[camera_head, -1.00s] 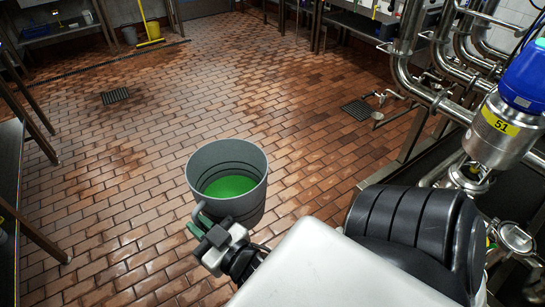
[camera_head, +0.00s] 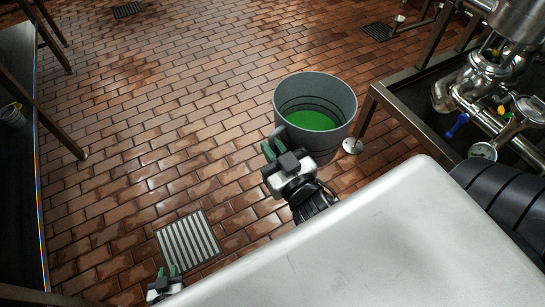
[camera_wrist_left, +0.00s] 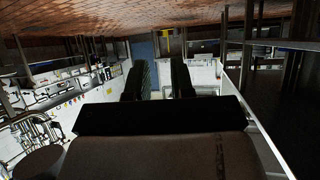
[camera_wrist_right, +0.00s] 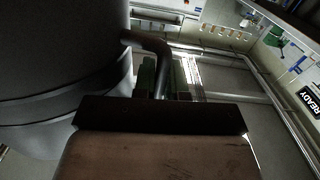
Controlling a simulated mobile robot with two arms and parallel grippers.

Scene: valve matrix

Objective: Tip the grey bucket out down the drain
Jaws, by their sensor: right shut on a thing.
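The grey bucket (camera_head: 335,138) holds bright green liquid and looks roughly upright. My right gripper (camera_head: 273,150) is shut on the bucket's side handle; the right wrist view shows the bent handle (camera_wrist_right: 155,50) at the fingers and the dark bucket wall (camera_wrist_right: 60,60) beside them. A slatted drain grate (camera_head: 188,240) lies in the floor, left of and nearer than the bucket. My left gripper (camera_head: 168,272) is at the bottom edge, just below that drain. Its fingers stand apart and empty in the left wrist view (camera_wrist_left: 160,80).
Two more floor grates lie farther off, at the top left (camera_head: 126,10) and top right (camera_head: 378,31). Steel pipework (camera_head: 490,80) on a frame stands close right of the bucket. A dark table (camera_head: 18,150) runs along the left. The brick floor between is clear.

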